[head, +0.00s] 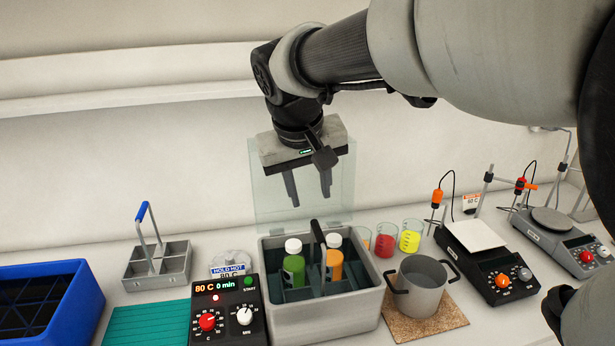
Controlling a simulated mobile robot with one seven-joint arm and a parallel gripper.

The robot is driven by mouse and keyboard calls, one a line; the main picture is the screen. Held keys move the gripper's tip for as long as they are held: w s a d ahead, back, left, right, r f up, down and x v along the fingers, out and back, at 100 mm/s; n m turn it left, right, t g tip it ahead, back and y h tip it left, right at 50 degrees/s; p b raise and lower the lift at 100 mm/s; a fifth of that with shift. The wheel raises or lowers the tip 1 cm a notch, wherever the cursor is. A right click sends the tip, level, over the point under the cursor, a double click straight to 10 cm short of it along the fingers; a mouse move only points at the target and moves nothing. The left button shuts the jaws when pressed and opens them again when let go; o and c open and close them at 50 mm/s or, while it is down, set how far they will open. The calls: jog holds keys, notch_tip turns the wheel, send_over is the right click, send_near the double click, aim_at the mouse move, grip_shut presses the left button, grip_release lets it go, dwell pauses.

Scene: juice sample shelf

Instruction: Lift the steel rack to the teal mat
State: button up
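My gripper (309,192) hangs empty above the grey water bath (345,315), its two fingers pointing down and apart. A dark-handled rack (317,237) stands inside the open bath, its handle upright below the fingers and clear of them. It carries a green bottle (293,268) and an orange bottle (334,268), both white-capped. The rack's lower part is hidden by the bath walls. The teal mat (145,325) lies bare on the bench at the lower left. A second grey metal carrier (158,265) with a blue-gripped handle stands empty behind the mat.
A clear raised lid (275,205) stands behind the bath. A control box (228,305) reading 80 C, 0 min sits between mat and bath. A blue crate (75,300) is left. A steel pot (421,288) on a cork mat (405,328), coloured beakers (410,237) and hotplates (490,262) are right.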

aim_at(318, 230)
jog(key=x, duration=1.1)
jog(key=shift+d+f+p, duration=0.15)
jog(key=shift+f+p, duration=0.05)
jog(key=shift+p, duration=0.1)
jog(key=shift+p+x, duration=0.35)
jog(key=shift+x, duration=2.3)
jog(key=shift+s, duration=0.1)
grip_shut()
jog(key=shift+r, duration=0.1)
